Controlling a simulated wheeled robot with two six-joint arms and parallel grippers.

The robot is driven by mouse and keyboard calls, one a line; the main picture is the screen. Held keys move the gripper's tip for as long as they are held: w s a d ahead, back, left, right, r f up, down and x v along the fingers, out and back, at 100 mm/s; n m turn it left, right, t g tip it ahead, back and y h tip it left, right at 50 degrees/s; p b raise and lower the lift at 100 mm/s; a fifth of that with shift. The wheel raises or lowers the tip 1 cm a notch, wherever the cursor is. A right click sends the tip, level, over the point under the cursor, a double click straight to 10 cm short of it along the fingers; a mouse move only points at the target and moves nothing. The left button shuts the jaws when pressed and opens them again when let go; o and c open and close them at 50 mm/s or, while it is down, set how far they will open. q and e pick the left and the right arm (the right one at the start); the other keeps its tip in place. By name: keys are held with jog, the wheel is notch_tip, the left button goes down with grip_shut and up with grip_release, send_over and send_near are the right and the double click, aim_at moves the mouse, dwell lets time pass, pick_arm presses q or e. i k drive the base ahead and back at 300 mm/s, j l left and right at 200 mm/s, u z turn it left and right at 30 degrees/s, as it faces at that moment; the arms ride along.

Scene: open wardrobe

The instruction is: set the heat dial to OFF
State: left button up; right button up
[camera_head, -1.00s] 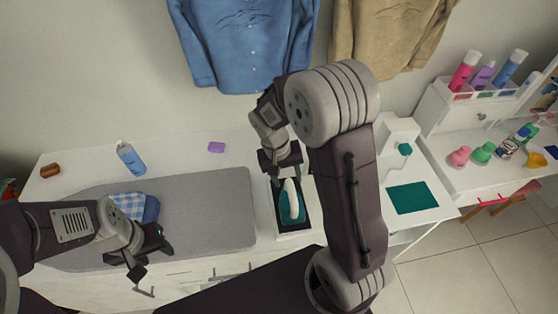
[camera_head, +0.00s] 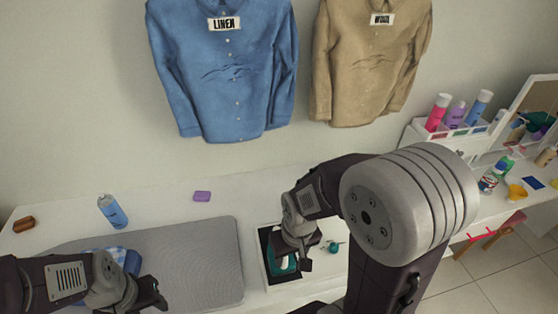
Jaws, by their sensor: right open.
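A small round teal knob (camera_head: 333,246) shows on the white surface just right of my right gripper; it may be the heat dial, but its markings are too small to read. My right gripper (camera_head: 297,258) is open and points down over the teal and white iron (camera_head: 285,264), covering part of it. I cannot tell whether it touches the iron. The iron sits on a dark rest (camera_head: 266,243). My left gripper (camera_head: 148,296) is at the bottom left, partly cut off by the frame edge, with its jaws apart and away from the knob.
A grey ironing pad (camera_head: 200,255) lies left of the iron. A blue bottle (camera_head: 112,211), a purple block (camera_head: 202,196) and a brown item (camera_head: 24,224) stand behind it. A blue shirt (camera_head: 225,75) and a tan shirt (camera_head: 370,70) hang on the wall.

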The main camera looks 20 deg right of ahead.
aim_at(334, 246)
jog(key=k+l+z, duration=0.1)
jog(key=l+z, duration=0.5)
jog(key=z, duration=0.2)
